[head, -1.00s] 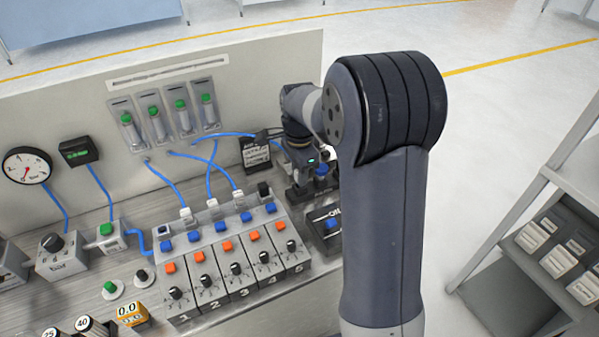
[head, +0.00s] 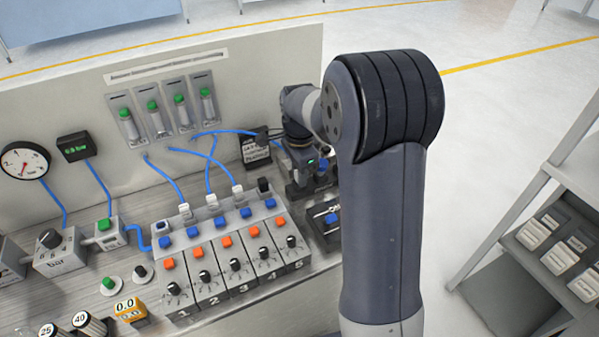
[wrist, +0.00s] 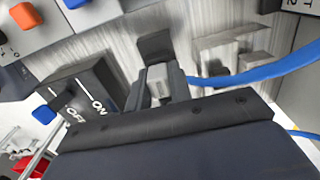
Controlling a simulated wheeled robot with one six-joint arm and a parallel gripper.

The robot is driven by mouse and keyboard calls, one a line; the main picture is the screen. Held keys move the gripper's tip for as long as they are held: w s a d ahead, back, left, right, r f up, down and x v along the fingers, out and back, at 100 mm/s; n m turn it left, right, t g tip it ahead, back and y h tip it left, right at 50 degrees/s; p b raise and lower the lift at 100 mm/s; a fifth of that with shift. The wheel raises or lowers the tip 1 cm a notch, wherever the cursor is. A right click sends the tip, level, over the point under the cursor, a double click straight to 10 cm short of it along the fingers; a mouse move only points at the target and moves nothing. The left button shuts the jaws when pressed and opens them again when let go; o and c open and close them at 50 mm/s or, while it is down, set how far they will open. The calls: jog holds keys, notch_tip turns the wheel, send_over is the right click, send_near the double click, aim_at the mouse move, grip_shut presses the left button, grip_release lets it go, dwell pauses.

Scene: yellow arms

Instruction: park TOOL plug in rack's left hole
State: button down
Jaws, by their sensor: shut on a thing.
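My gripper (wrist: 162,84) is shut on a grey plug with a blue hose (wrist: 240,76), just above the grey streaked bench top in the wrist view. The plug's lower end is hidden by the jaws. In the head view my gripper (head: 318,184) is at the bench's right end, partly behind my own arm. The blue hose (head: 228,132) runs to it from the back panel. A low grey bracket (wrist: 228,62) lies beside the jaws in the wrist view; I cannot tell whether it is the rack. No rack hole shows clearly.
A black ON/OFF switch box (wrist: 92,88) with a blue knob stands close left of the jaws; it is also in the head view (head: 322,222). A numbered valve block (head: 230,240) with hoses stands left of my arm. A dark sign (head: 256,150) leans behind.

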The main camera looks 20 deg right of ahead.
jog(key=shift+f, duration=0.15)
jog(key=c, duration=1.2)
grip_release()
jog(key=shift+f, duration=0.1)
jog(key=shift+s, duration=0.1)
jog(key=shift+r, duration=0.2)
notch_tip(320, 180, up, 9)
jog(key=p, duration=0.7)
jog(key=shift+r+p, duration=0.1)
jog(key=shift+p, duration=0.2)
jog(key=shift+f, duration=0.3)
notch_tip(320, 180, down, 9)
jog(key=b, duration=0.7)
jog(key=shift+b, duration=0.4)
jog(key=shift+r+p, duration=0.4)
jog(key=shift+r, duration=0.2)
